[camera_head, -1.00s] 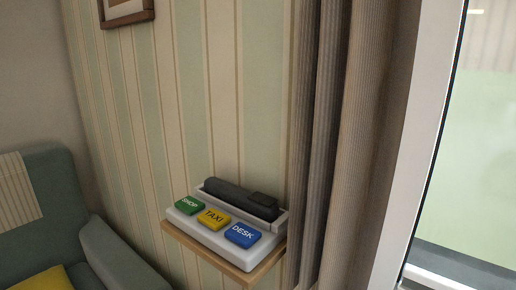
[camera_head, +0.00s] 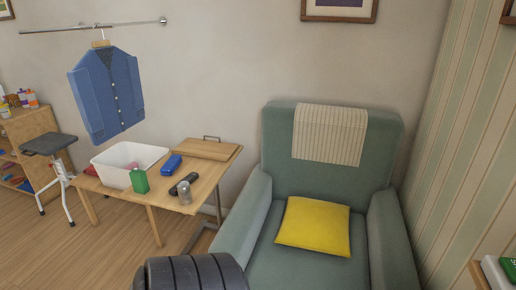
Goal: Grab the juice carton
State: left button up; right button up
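A small upright green carton-like box (camera_head: 140,181) with a pale top stands on the wooden table (camera_head: 206,188) at left of centre in the head view. It stands in front of a white bin (camera_head: 113,174). It looks like a juice carton, but I cannot read any label. Neither of my grippers is in view, and nothing is seen touching the box.
A blue case (camera_head: 171,164), a dark elongated object (camera_head: 184,184) and a small grey cylinder (camera_head: 185,194) share the table. A green armchair (camera_head: 252,213) with a yellow cushion (camera_head: 313,227) stands right of it. A stool (camera_head: 49,144) stands left.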

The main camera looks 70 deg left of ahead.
aim_at(140, 181)
jog(key=k+j+u, duration=0.4)
jog(key=k+j, duration=0.25)
jog(key=j+u, duration=0.1)
jog(key=u, duration=2.2)
